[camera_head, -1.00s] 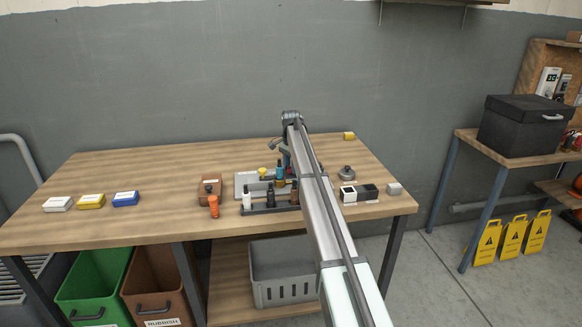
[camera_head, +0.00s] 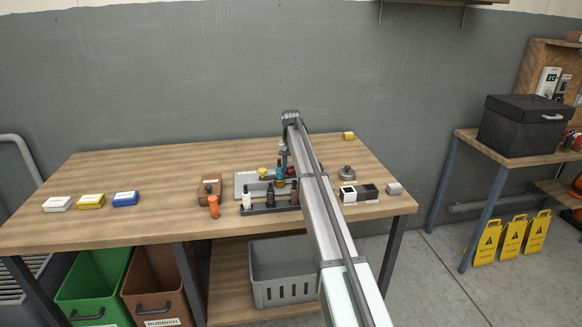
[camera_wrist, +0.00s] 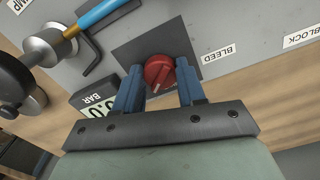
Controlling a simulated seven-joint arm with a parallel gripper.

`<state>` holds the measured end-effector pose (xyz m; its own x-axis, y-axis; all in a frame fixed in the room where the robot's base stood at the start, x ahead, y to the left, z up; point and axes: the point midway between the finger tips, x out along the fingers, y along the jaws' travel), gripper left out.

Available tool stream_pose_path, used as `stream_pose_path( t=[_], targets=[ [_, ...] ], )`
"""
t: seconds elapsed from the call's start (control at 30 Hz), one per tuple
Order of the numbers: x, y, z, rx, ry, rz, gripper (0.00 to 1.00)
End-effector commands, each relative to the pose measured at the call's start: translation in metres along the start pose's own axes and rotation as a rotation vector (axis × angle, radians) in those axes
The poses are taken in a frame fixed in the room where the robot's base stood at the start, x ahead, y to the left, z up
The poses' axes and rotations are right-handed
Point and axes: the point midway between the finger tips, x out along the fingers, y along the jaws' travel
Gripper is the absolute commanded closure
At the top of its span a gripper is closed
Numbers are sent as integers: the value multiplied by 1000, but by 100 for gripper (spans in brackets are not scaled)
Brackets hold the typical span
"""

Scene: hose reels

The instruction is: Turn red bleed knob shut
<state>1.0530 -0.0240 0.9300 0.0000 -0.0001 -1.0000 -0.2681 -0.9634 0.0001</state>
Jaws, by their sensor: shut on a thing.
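The red bleed knob (camera_wrist: 157,70) is round with a raised grip bar and a pale mark. It sits on a dark square on a grey panel (camera_wrist: 228,30), beside a label reading BLEED. My gripper (camera_wrist: 160,80) has its two blue fingers on either side of the knob, shut on it. In the head view my gripper (camera_head: 285,163) is low over the back of the workbench (camera_head: 130,190), and my arm hides part of the panel there.
A dark gauge (camera_wrist: 97,98) marked BAR sits close to the left finger. A blue rod (camera_wrist: 100,15) and a round metal fitting (camera_wrist: 52,45) are at upper left. A bottle rack (camera_head: 268,208) stands in front of the panel.

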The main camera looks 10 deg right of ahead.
Motion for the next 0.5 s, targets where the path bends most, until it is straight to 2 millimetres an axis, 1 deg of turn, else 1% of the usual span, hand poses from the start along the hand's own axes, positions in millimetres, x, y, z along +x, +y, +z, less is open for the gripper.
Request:
stream_pose_path(
  t=[0.5],
  targets=[
    [0,2,0,-485,-2,0,91]
  ],
)
